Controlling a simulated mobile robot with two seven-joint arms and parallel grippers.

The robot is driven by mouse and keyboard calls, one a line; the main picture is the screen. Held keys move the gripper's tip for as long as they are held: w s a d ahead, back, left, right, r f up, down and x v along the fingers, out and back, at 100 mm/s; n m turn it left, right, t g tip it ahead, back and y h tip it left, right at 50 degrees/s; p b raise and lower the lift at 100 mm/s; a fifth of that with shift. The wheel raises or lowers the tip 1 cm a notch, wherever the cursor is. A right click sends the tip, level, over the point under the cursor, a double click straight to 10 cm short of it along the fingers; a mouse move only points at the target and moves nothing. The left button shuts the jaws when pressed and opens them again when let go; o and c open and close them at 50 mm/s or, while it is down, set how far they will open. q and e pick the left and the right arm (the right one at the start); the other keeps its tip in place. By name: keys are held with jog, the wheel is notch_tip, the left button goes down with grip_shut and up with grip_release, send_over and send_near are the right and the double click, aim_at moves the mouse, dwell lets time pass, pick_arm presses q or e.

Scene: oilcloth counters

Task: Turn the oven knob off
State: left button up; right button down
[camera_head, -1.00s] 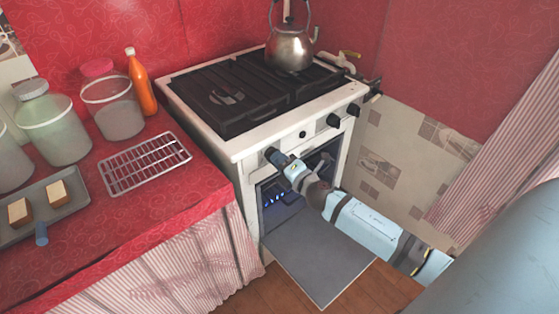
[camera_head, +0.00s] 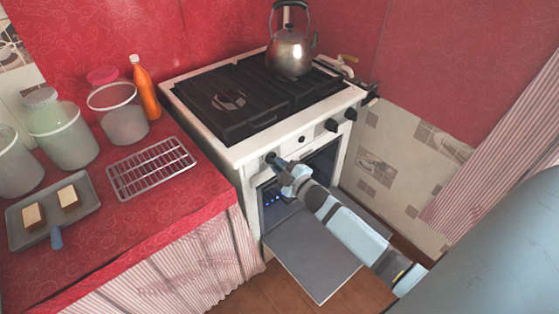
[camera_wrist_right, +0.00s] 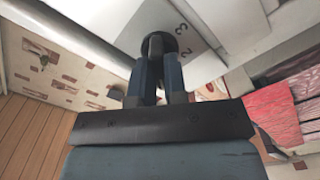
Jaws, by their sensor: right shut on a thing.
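The white oven (camera_head: 239,153) stands in the middle of the head view with its door (camera_head: 312,262) folded down. Blue flames (camera_head: 272,197) burn inside. The oven knob (camera_wrist_right: 157,44), dark and round, is at the left of the front panel. My right gripper (camera_head: 275,162) is at that knob, with its fingers shut on it. In the right wrist view the two blue fingers sit on either side of the knob's grip bar. The digits 2 and 3 show on the panel beside it. My left gripper is in neither current view.
A kettle (camera_head: 289,52) stands on the back of the stove top. Two more knobs (camera_head: 332,125) are on the right of the panel. The red counter at left holds a wire rack (camera_head: 151,167), a tray (camera_head: 84,214) with bread, jars and an orange bottle (camera_head: 146,92).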

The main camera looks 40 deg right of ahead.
pick_arm(q)
jog(key=r+p, duration=0.1)
jog(key=p, duration=0.1)
jog(key=r+p, duration=0.1)
jog(key=p, duration=0.1)
jog(key=r+p, duration=0.1)
jog(key=p, duration=0.1)
jog(key=shift+s+a+r, duration=0.25)
jog(key=shift+s+a, duration=0.05)
jog(key=shift+a, duration=0.1)
pick_arm(e)
jog(key=m, duration=1)
pick_arm(q)
jog(key=shift+d+r, duration=0.1)
jog(key=shift+r, duration=0.15)
pick_arm(e)
jog(key=shift+m, duration=0.5)
jog(key=c, duration=1.2)
grip_release()
jog(key=shift+o, duration=0.2)
pick_arm(q)
jog(key=shift+w, duration=0.1)
pick_arm(e)
jog(key=s+d, duration=0.1)
jog(key=s, duration=1.3)
jog(key=shift+w+d, duration=0.1)
